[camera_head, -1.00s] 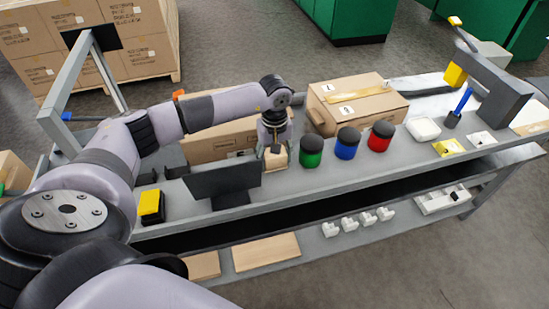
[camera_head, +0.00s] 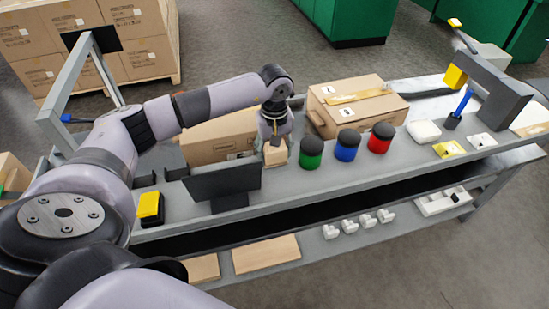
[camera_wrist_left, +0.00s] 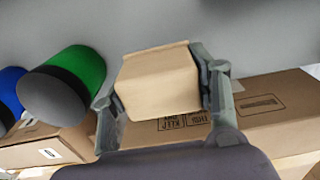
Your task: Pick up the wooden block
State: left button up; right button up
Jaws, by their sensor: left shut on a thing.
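The wooden block (camera_head: 276,154) is a small pale tan block at the workbench, left of the green jar. My left gripper (camera_head: 274,143) is shut on it from above. In the left wrist view the block (camera_wrist_left: 158,82) sits between the two fingers of my left gripper (camera_wrist_left: 163,90), with a finger against each side. I cannot tell for sure whether the block still touches the bench top. My right gripper is not in view.
Green (camera_head: 311,153), blue (camera_head: 347,144) and red (camera_head: 380,138) jars stand right of the block. Cardboard boxes (camera_head: 350,105) (camera_head: 215,137) lie behind. A dark screen (camera_head: 222,183) stands in front on the left. The grey bench (camera_head: 330,182) is clear before the jars.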

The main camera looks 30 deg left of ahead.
pick_arm(q)
notch_tip(320, 180, up, 17)
jog(key=b, duration=0.1)
jog(key=o, duration=0.6)
jog(key=c, duration=0.4)
jog(key=shift+f, duration=0.1)
